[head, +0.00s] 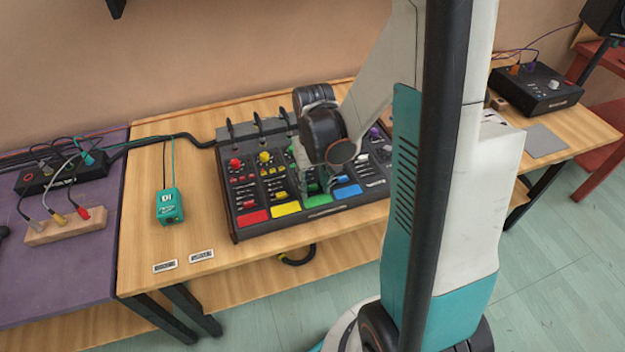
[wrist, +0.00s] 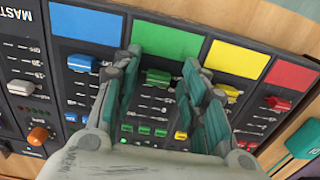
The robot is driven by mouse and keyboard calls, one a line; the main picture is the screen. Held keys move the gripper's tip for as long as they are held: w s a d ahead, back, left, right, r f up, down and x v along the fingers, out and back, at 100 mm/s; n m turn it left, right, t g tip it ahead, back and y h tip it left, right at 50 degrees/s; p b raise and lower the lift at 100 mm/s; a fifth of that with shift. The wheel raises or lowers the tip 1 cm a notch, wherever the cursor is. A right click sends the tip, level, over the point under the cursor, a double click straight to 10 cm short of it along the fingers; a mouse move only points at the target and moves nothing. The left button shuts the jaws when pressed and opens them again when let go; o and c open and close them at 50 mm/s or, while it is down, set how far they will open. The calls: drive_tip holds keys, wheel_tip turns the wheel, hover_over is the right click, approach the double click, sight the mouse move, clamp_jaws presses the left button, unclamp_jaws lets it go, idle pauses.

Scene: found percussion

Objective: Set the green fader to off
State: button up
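The green fader (wrist: 158,77) is a small green cap on the mixer's green channel, near the green label (wrist: 167,41) in the wrist view. My gripper (wrist: 162,60) is open, with one finger on each side of this cap. Gaps show between the cap and both fingers, and contact is not clear. In the head view my gripper (head: 313,187) reaches down over the green strip of the mixer (head: 240,232). The arm and fingers hide the green fader there. The fader's scale marks are too small to read.
The blue fader (wrist: 82,62) and yellow fader (wrist: 228,92) sit close on either side of my fingers. Knobs and buttons lie along the same strips. A teal DI box (head: 169,206) stands left of the mixer, with bare wood between them.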

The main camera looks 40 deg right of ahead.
sight(312, 186)
drive_tip(key=shift+w+r, duration=0.15)
drive_tip(key=shift+r, duration=0.25)
wheel_tip(312, 186, up, 11)
idle(0.5)
drive_tip(key=shift+r, duration=0.15)
